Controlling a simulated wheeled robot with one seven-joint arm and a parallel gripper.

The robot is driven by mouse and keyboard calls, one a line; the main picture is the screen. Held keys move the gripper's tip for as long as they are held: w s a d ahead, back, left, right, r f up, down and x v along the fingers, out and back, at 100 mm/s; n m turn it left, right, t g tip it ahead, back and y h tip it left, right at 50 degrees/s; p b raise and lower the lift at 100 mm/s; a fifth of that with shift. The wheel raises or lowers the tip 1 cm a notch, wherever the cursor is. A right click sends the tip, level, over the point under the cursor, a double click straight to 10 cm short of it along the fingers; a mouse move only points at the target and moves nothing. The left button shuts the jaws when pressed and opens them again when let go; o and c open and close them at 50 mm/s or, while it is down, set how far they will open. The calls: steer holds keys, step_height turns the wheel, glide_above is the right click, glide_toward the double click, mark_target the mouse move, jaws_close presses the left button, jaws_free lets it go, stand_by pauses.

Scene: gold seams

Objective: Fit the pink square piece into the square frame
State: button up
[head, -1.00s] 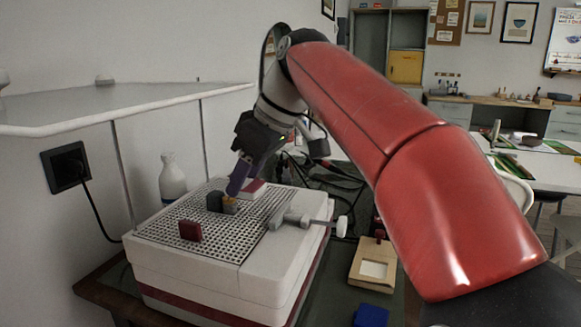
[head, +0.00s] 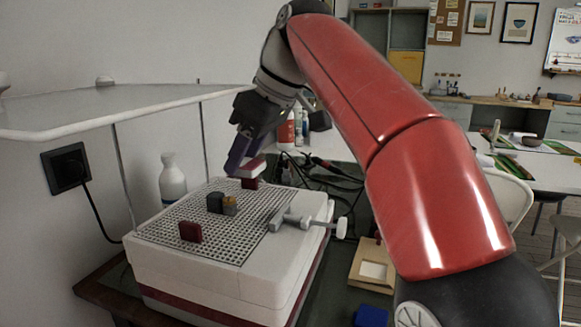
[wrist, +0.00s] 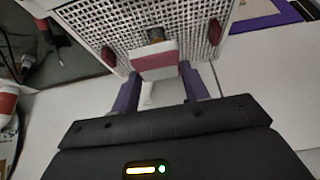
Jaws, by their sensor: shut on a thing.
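My gripper (head: 246,164) has purple fingers and is shut on a block with a white face and a dark pink band (head: 252,166). In the wrist view the block (wrist: 157,62) sits between the two fingertips (wrist: 160,88). It appears held above the far part of the perforated plate; the exact gap cannot be told. A wooden square frame (head: 357,271) with a pale square opening lies lower right of the white box, partly hidden by my arm. No other pink square piece is plain to see.
The perforated plate (head: 175,232) on the white box bears dark red blocks (head: 190,231), (head: 250,183) and a grey and yellow pair (head: 222,204). A grey clamp (head: 300,221) sticks out at its right edge. A white bottle (head: 172,180) and a shelf (head: 120,103) stand left; cables lie behind.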

steer(key=shift+r, duration=1.45)
